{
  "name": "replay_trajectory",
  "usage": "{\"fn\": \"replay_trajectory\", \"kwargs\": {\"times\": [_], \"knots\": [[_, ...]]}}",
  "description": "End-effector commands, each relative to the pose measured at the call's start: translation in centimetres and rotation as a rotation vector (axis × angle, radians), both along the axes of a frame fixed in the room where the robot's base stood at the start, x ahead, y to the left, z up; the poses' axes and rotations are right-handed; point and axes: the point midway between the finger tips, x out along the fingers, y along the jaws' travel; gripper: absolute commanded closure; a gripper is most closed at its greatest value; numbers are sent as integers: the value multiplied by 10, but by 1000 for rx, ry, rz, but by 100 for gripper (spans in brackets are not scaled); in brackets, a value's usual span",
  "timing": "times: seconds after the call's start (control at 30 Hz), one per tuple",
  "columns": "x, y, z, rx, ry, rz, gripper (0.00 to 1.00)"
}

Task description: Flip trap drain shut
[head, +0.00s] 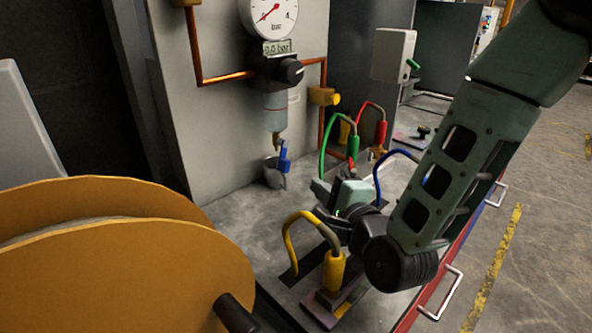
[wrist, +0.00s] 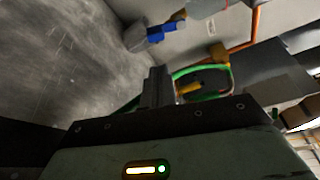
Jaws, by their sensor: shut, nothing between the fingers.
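The water trap (head: 275,112) hangs under the regulator on the grey panel, with a clear bowl. Its blue drain lever (head: 284,157) is below the bowl and points down, at the rim of a small grey cup (head: 274,176). The blue lever also shows at the top of the wrist view (wrist: 156,34), apart from my fingers. My gripper (head: 322,190) is to the right of the lever and nearer the camera, low over the bench. Its fingers (wrist: 157,86) are together and empty in the wrist view. The drain's outlet is partly hidden behind the lever.
A round gauge (head: 269,14) and black regulator knob (head: 291,71) sit above the trap. Yellow (head: 334,271), green (head: 353,145) and red (head: 380,132) hosed tools stand around my gripper. A large orange reel (head: 130,265) fills the lower left. Bare bench (head: 235,222) lies before the cup.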

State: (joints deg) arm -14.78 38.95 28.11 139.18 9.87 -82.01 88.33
Motion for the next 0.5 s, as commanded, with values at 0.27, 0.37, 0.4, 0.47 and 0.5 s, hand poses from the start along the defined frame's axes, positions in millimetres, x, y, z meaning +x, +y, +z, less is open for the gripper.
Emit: {"fn": "replay_trajectory", "kwargs": {"times": [0.27,0.37,0.4,0.47,0.5], "knots": [[14,8,-1,-1,0,0,100],[29,16,-2,-1,0,0,100],[36,19,-3,-1,0,-1,100],[46,25,-4,-2,-1,-1,100],[52,29,-4,-1,0,0,100]]}}
